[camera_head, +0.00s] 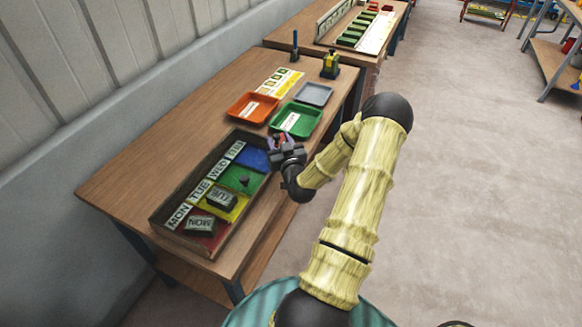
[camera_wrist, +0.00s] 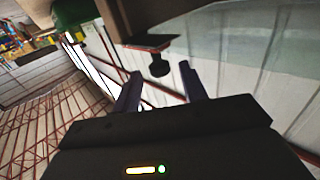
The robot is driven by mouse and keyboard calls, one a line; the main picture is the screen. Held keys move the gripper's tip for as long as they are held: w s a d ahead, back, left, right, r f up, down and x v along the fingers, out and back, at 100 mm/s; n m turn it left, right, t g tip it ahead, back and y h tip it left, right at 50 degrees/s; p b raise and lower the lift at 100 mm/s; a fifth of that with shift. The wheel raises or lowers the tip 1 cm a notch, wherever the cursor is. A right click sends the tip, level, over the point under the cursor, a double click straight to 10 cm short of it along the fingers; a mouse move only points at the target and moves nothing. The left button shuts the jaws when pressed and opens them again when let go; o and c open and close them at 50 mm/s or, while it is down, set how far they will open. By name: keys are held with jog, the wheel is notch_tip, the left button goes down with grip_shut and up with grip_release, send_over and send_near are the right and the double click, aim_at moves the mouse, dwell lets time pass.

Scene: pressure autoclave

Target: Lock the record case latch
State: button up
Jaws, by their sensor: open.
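A long open dark-walled case (camera_head: 190,177) lies on the near wooden bench. It has day labels along its left side and red, yellow, green and blue compartments. A block marked MON (camera_head: 200,225) lies in the red one, a block marked TUE (camera_head: 222,197) in the yellow one. A small dark knob-like piece (camera_head: 245,181) shows on the green one. I cannot make out a latch. My gripper (camera_head: 279,142) is open, above the case's far right end. In the wrist view its fingers (camera_wrist: 161,88) are apart, with a dark knob (camera_wrist: 159,66) showing beyond them; nothing is held.
Beyond the case stand an orange tray (camera_head: 250,107), a green tray (camera_head: 297,120) and a grey tray (camera_head: 314,94). A wall runs along the left; open floor (camera_head: 470,190) lies to the right.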

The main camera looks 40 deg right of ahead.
jog(key=p+v, duration=0.3)
jog(key=v, duration=1.1)
jog(key=shift+s+a+p, duration=0.25)
jog(key=shift+a+p, duration=0.05)
jog(key=shift+p, duration=0.05)
